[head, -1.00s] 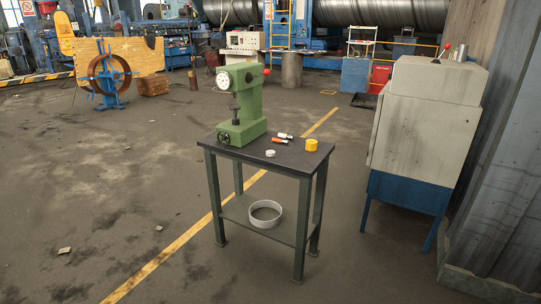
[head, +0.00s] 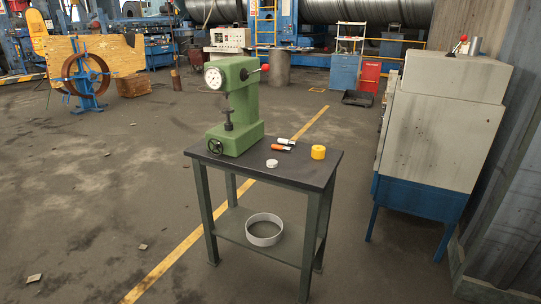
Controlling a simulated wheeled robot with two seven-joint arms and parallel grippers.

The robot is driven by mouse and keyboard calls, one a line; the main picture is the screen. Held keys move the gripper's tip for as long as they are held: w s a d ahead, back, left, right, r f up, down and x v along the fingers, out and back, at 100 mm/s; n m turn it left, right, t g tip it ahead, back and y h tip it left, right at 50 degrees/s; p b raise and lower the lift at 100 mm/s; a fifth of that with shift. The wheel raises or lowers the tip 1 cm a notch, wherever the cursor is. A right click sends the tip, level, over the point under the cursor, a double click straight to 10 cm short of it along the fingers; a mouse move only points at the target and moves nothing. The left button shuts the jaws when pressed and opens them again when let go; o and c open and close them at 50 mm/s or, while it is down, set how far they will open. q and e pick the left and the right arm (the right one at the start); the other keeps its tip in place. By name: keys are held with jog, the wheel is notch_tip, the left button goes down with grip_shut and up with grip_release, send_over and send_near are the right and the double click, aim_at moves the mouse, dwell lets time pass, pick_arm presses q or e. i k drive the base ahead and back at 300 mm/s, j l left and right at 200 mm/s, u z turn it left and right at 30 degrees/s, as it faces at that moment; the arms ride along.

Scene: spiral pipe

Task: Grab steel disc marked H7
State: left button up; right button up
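A small pale steel disc (head: 272,163) lies flat on the dark top of a small table (head: 308,178), near the front middle. It is too small to read any marking. A green press-like tester with a dial (head: 233,110) stands on the table to the left of the disc. A yellow cylinder (head: 318,152) stands to the right of the disc. An orange marker (head: 281,148) and a white marker (head: 286,141) lie behind the disc. Neither of my grippers is in view.
A grey and blue cabinet (head: 430,140) stands close to the right. A large coil stand (head: 86,80) is far left. The floor left of and in front of the table is mostly open.

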aim_at(270, 163)
jog(key=i+j+z, duration=0.45)
jog(key=i+j, duration=1.8)
jog(key=j, duration=0.15)
